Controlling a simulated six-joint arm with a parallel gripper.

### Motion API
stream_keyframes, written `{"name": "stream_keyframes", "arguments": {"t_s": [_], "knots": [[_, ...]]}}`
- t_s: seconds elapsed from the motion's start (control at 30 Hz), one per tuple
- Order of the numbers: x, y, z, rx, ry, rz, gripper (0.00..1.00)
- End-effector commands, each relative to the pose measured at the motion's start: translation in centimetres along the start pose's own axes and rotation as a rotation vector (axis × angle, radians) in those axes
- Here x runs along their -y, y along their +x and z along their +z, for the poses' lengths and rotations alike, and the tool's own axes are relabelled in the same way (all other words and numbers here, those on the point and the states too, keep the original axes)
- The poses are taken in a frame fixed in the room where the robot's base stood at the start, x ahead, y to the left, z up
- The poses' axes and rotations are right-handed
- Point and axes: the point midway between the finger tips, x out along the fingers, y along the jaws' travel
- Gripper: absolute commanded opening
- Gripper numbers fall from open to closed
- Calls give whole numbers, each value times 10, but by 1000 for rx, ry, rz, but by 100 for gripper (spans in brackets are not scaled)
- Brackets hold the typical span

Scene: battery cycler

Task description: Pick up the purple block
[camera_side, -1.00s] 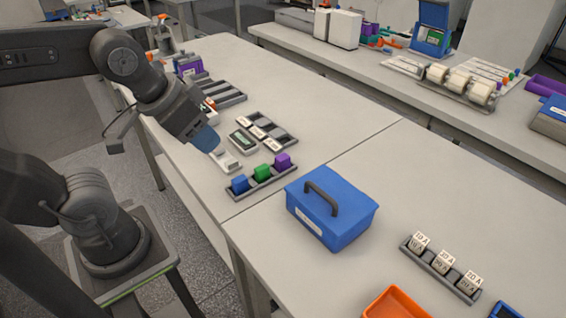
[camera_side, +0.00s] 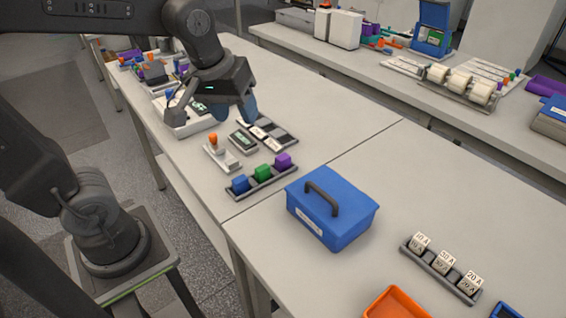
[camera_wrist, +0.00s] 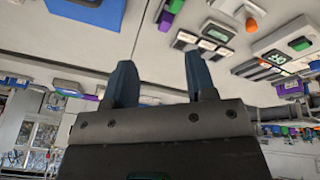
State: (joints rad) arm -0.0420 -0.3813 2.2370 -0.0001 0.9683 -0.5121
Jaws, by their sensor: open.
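The purple block (camera_side: 283,160) sits at the right end of a dark tray (camera_side: 260,182), beside a green block (camera_side: 263,173) and a blue block (camera_side: 240,184). In the wrist view the purple block (camera_wrist: 166,20) is near the top edge, and the green block (camera_wrist: 175,5) is cut off there. My gripper (camera_side: 238,108) is raised above the table, up and left of the purple block and apart from it. In the wrist view its two blue fingers (camera_wrist: 160,75) are spread with nothing between them.
A blue toolbox (camera_side: 335,210) with a dark handle stands just right of the block tray. Weight-like cubes (camera_side: 444,262) and an orange bin (camera_side: 395,303) are front right.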

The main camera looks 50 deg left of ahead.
Motion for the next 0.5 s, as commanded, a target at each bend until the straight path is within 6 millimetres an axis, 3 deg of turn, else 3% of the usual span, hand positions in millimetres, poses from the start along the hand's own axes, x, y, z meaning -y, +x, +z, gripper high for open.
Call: {"name": "stream_keyframes", "arguments": {"t_s": [0.2, 0.33, 0.5], "knots": [[-19, 47, -62, 115, -489, -117, 51], [-24, 79, -88, 153, -739, -193, 51], [-26, 108, -107, 171, -945, -262, 51]]}}
